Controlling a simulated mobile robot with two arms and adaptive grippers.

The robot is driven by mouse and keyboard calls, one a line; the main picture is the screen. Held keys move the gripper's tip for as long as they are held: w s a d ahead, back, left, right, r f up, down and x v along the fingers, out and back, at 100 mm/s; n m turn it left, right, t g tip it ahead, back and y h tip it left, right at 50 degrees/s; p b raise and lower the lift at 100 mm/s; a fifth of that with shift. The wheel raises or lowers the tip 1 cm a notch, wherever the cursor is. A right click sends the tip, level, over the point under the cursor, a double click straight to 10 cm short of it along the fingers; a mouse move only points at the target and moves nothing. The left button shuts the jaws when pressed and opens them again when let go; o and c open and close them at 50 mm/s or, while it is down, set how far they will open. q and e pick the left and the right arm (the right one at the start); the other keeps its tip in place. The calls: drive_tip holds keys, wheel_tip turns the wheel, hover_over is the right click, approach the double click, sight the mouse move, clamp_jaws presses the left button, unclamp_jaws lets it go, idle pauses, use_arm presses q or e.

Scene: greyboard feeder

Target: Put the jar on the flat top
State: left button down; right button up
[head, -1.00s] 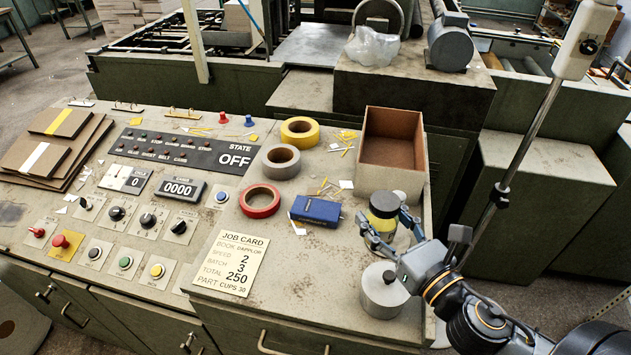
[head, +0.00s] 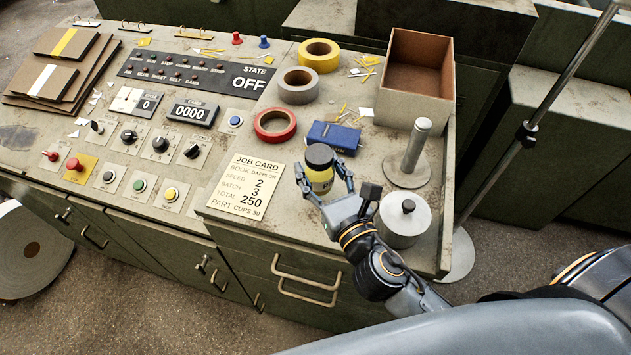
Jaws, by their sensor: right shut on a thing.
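The jar (head: 320,172) is yellow with a dark lid and looks upright. My right gripper (head: 323,183) is shut on it, one finger on each side. The jar is over the flat top (head: 290,150) of the grey-green console, between the job card and the metal post, in front of the blue box. I cannot tell whether its bottom touches the surface; the gripper partly hides it. My left gripper is not in view.
A round metal pot with a knob (head: 404,219) and a metal post on a disc (head: 414,155) stand to the right. A blue box (head: 334,136), a red tape roll (head: 275,126) and an open brown box (head: 416,80) lie behind. The job card (head: 246,186) is left.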

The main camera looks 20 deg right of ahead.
sight(322, 194)
drive_tip(key=shift+w+a+f, duration=0.1)
drive_tip(key=shift+a+f, duration=0.1)
drive_tip(key=shift+f, duration=0.05)
wheel_tip(322, 194, down, 3)
drive_tip(key=shift+w+a+r+b, duration=0.1)
drive_tip(key=shift+a+r+b, duration=0.1)
drive_tip(key=shift+b, duration=0.4)
drive_tip(key=shift+f, duration=0.35)
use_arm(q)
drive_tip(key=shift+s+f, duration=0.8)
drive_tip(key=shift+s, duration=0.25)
use_arm(e)
drive_tip(key=shift+f, duration=0.1)
drive_tip(key=o, duration=1)
drive_tip(key=shift+f, duration=0.15)
drive_tip(key=o, duration=0.4)
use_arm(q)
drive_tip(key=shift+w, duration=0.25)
use_arm(e)
drive_tip(key=shift+o, duration=0.2)
